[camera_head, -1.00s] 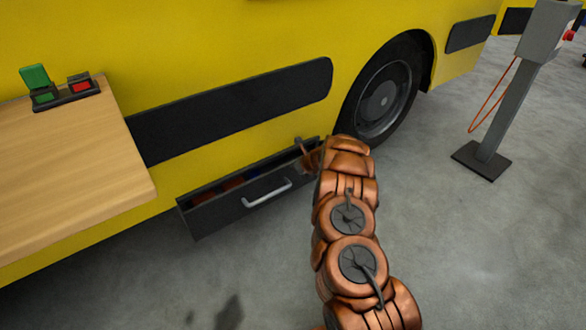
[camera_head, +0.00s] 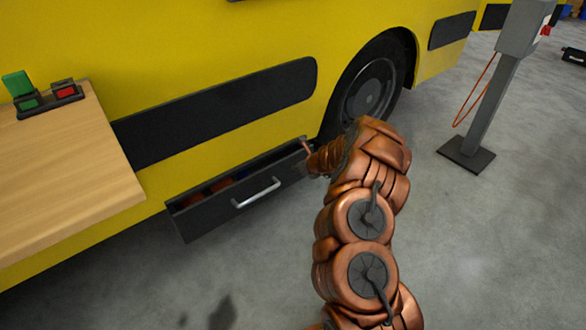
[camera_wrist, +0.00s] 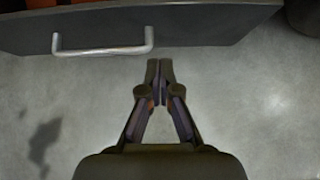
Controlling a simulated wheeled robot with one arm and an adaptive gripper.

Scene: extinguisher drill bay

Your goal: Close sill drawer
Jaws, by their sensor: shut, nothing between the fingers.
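The sill drawer (camera_head: 215,212) is a dark grey drawer low on the side of the yellow vehicle. It stands pulled out, and reddish and blue contents show inside. Its light metal bar handle (camera_head: 256,193) is on the front; the handle also shows in the wrist view (camera_wrist: 102,50). My gripper (camera_wrist: 160,66) is shut and empty, with its fingertips just short of the drawer front and to the right of the handle in the wrist view. In the head view my gripper is by the drawer's right end, and its fingertips are hard to make out there.
A wooden table (camera_head: 60,185) with a green and red button box (camera_head: 48,103) stands at the left. A vehicle wheel (camera_head: 370,92) is right of the drawer. A grey post (camera_head: 488,110) with a red cord stands at the right. The concrete floor before the drawer is clear.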

